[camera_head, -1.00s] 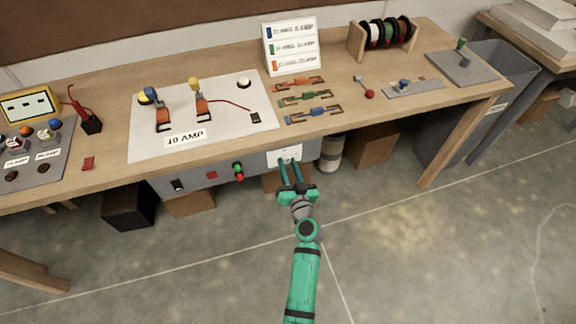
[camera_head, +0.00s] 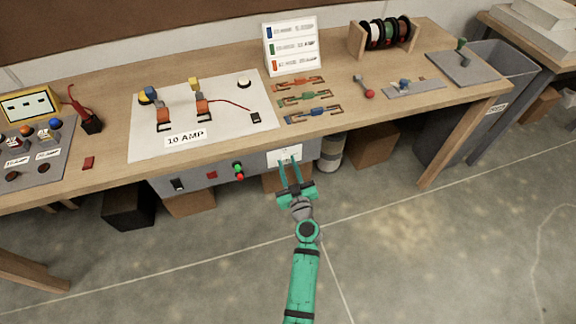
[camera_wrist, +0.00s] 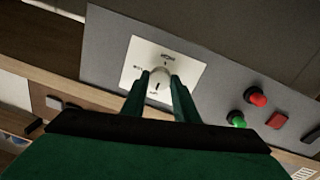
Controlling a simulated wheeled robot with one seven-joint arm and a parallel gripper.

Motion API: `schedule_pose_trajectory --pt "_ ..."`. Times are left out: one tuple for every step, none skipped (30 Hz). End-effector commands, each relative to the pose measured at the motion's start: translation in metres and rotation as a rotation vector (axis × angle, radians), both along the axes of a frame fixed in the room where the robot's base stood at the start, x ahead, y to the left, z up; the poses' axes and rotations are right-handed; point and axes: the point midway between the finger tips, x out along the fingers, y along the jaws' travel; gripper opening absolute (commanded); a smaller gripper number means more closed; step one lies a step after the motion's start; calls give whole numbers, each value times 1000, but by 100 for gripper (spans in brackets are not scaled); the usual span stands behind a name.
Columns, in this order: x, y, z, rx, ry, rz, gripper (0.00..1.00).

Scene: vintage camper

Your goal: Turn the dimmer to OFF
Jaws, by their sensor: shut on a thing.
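The dimmer is a pale knob (camera_wrist: 160,74) on a white square plate (camera_wrist: 140,60), set in a grey panel. In the head view the plate (camera_head: 284,153) is on the panel under the bench's front edge. Small dark labels surround the knob, too small to read, and a short dark mark shows at it. My gripper (camera_wrist: 160,80) has its two green fingers on either side of the knob, shut on it. In the head view my gripper (camera_head: 290,162) reaches up to the plate from the front, and its fingers hide the knob.
On the same grey panel are a red button (camera_wrist: 256,97), a green button (camera_wrist: 236,119) and a red square switch (camera_wrist: 277,120). The wooden bench top (camera_head: 330,135) overhangs the panel. Boxes and a canister (camera_head: 330,152) stand beneath. The floor in front is clear.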

Motion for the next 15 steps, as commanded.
schedule_pose_trajectory --pt "0 1 -2 -3 3 1 5" --pt "0 1 -2 -3 3 1 5" --pt "0 1 -2 -3 3 1 5" --pt "0 1 -2 -3 3 1 5" --pt "0 1 -2 -3 3 1 5" --pt "0 0 -2 -3 3 1 5" --pt "0 0 -2 -3 3 1 5" --pt "0 0 -2 -3 3 1 5" --pt "0 1 -2 -3 3 1 5" --pt "0 1 -2 -3 3 1 34" --pt "0 0 -2 -3 3 0 41" --pt "0 0 -2 -2 3 0 46" --pt "0 0 -2 -2 2 1 46" --pt "0 0 -1 -2 2 1 46" --pt "0 0 -1 -2 2 1 46"
